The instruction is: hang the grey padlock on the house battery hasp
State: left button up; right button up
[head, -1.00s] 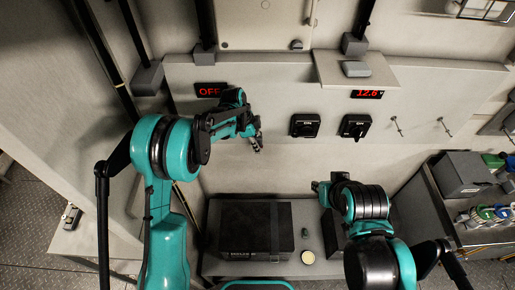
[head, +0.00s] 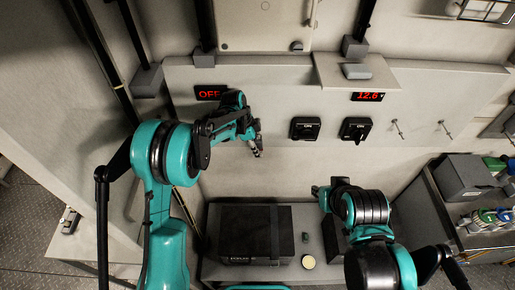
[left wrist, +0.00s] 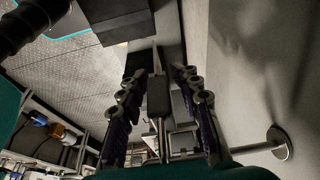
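I cannot pick out the grey padlock for certain in either view. Two black rotary switches, the left one (head: 305,128) and the right one (head: 355,129), sit on the grey wall panel. The right one is under a red "12.6" display (head: 367,97). No hasp shows clearly enough to name. My left gripper (head: 257,151) is in front of the panel, left of the switches and below the "OFF" display (head: 210,92). In the left wrist view its fingers (left wrist: 162,120) stand apart, with no clear hold on anything. My right gripper (head: 317,188) is low, above the bench; its fingers are too small to judge.
A black box (head: 240,220) and a round yellowish item (head: 308,261) stand on the bench (head: 310,222). Two pegs (head: 398,128) stick out of the panel. A grey bin (head: 465,177) and several coloured items (head: 488,216) are at the right. A round-ended peg (left wrist: 281,142) shows near the left gripper.

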dwell(0.3)
pick_arm(q)
jog(key=v, duration=1.2)
jog(key=s+a+f+n+t+y+b, duration=0.1)
jog(key=s+a+f+n+t+b, duration=0.1)
jog(key=s+a+n+b, duration=0.5)
jog(key=s+a+f+n+t+y+b, duration=0.1)
jog(key=s+a+f+n+t+b, duration=0.1)
jog(key=s+f+n+b, duration=0.3)
jog(key=s+a+f+n+t+y+b, duration=0.1)
jog(key=s+a+f+n+t+b, duration=0.2)
jog(key=s+f+b, duration=0.9)
jog(key=s+a+n, duration=0.2)
jog(key=s+n, duration=0.1)
jog(key=shift+f+y, duration=0.3)
jog(key=shift+f, duration=0.05)
dwell(0.5)
